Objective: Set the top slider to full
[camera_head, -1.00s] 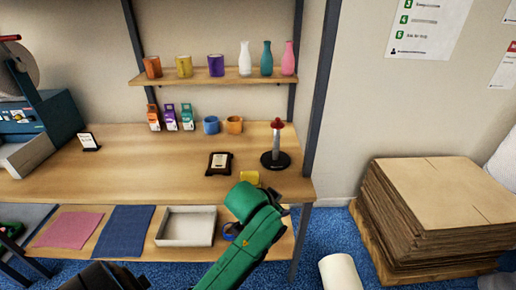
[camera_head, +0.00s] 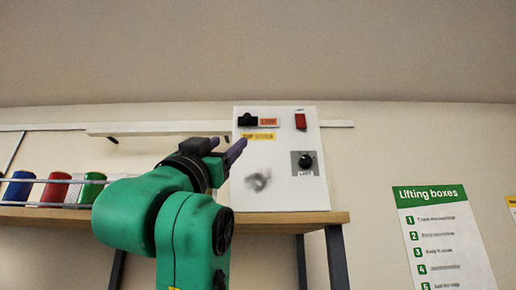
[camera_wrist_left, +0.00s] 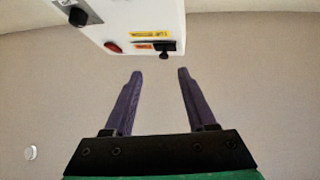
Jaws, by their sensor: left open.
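A white control box (camera_head: 276,190) stands on a wooden shelf in the head view. Near its top left is the slider's black knob (camera_head: 247,119), beside a small orange label; a yellow label sits just below. In the left wrist view, where the box appears upside down, the slider knob (camera_wrist_left: 167,48) lies beyond the fingertips, nearer the right one. My left gripper (camera_head: 228,143) is in front of the box's left edge, just below the slider. Its purple fingers (camera_wrist_left: 159,72) are apart with nothing between them. My right gripper is out of view.
The box also carries a red switch (camera_head: 300,121), a black rotary knob (camera_head: 306,161) and a grey round fitting (camera_head: 258,181). Blue, red and green rolls sit on a rack at left. A lifting poster (camera_head: 440,235) hangs at right.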

